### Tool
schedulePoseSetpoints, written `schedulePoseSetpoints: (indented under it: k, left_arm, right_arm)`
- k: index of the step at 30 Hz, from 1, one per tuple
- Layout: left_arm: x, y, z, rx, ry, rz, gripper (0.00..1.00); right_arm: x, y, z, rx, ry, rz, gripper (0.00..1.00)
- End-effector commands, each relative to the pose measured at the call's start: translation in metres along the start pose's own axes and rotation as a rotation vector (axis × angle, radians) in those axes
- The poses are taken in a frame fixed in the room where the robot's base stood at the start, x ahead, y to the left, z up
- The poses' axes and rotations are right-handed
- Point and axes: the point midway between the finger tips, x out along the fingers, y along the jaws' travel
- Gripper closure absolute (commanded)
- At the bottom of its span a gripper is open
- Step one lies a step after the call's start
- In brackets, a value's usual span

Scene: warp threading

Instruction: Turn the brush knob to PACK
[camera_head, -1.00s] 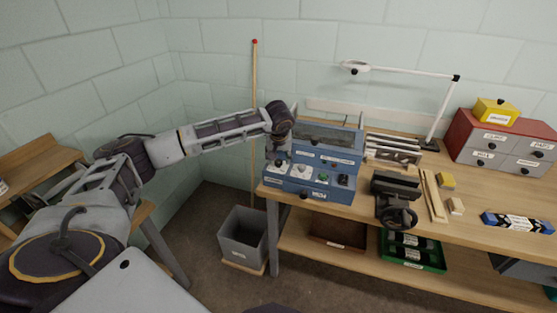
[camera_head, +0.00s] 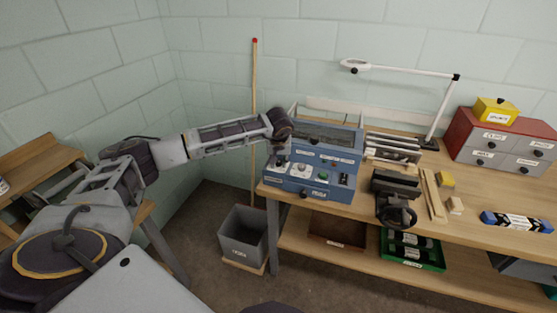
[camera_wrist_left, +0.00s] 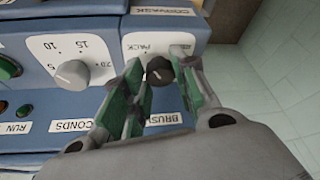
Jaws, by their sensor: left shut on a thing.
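The blue machine (camera_head: 318,180) stands at the left end of the bench, with knobs and buttons on its sloped front panel. In the left wrist view, upside down, the dark brush knob (camera_wrist_left: 158,70) sits on a white plate marked PACK, above a BRUSH label. My left gripper (camera_wrist_left: 155,80) has its green-padded fingers on both sides of this knob and is shut on it. In the head view my left gripper (camera_head: 281,155) is at the panel's left end, and the knob cannot be made out clearly. The knob's pointer direction cannot be read. My right gripper is not in view.
A grey dial (camera_wrist_left: 73,74) with numbers lies beside the brush knob on the panel. A grey bin (camera_head: 243,236) stands on the floor below the bench's left end. A vise (camera_head: 396,197) stands right of the machine. A tall red-tipped stick (camera_head: 254,110) stands behind my left wrist.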

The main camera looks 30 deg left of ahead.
Motion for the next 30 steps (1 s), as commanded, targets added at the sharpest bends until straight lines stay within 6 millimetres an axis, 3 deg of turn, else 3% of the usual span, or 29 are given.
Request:
schedulePoseSetpoints:
  k: [8, 19, 30]
  left_arm:
    - [0.000, 0.001, 0.000, -0.021, 0.000, -0.008, 0.95]
    - [0.000, 0.003, -0.001, -0.181, 0.000, -0.074, 0.95]
    - [-0.001, 0.003, -0.001, -0.246, 0.002, -0.101, 0.95]
  right_arm:
    - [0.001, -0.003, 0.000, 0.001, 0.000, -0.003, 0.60]
    - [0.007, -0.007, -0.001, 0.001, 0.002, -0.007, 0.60]
    - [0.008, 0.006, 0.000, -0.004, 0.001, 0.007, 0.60]
